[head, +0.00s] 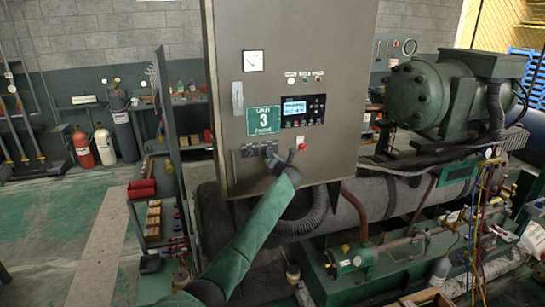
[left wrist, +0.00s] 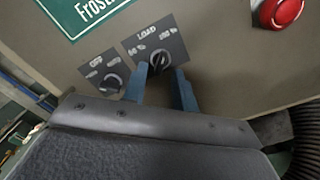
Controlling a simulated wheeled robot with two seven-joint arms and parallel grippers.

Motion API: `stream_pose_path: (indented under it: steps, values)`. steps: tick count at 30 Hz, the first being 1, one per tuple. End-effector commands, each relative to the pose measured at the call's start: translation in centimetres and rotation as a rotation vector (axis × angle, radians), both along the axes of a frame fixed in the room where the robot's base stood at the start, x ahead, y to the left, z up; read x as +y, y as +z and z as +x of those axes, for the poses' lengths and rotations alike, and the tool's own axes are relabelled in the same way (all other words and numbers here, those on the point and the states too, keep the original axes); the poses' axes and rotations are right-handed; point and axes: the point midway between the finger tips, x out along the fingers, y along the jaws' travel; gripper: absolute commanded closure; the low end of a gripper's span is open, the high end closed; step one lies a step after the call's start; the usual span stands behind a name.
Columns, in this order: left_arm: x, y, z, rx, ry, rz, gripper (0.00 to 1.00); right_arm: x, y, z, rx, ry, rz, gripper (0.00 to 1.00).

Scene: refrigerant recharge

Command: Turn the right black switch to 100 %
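The right black switch (left wrist: 157,60), on a dark plate marked LOAD, is on the grey cabinet's front; its exact pointing is hard to read. To its left is a second black switch (left wrist: 112,82) on its own plate. In the head view, both plates sit low on the cabinet, under the green sign. My left gripper (left wrist: 164,80) has its two blue fingers apart, one on each side just below the right switch's knob; I cannot tell if they touch it. In the head view this gripper (head: 280,160) is at the switch plates. My right gripper is not in view.
A red emergency button (left wrist: 281,12) is to the right of the switches; it also shows in the head view (head: 302,147). The grey control cabinet (head: 230,40) carries a green sign (head: 264,119) and a display (head: 295,110). A thick ribbed hose (head: 308,218) hangs below the cabinet.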

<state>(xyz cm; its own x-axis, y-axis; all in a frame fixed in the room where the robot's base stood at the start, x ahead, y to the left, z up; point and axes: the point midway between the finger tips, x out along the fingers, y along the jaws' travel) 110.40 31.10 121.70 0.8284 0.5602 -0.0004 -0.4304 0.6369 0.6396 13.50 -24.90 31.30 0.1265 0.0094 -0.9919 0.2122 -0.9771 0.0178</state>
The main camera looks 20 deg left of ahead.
Motion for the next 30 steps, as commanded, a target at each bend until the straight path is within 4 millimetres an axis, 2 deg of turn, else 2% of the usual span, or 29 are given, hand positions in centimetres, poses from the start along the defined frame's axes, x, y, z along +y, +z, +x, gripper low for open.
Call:
stream_pose_path:
  steps: [24,30]
  values:
    - [-3.7,0.0,-5.5,0.0,-0.001,0.0,0.72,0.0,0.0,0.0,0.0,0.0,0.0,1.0]
    - [-4.1,-0.1,-6.1,0.001,-0.001,0.0,0.72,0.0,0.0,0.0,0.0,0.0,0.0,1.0]
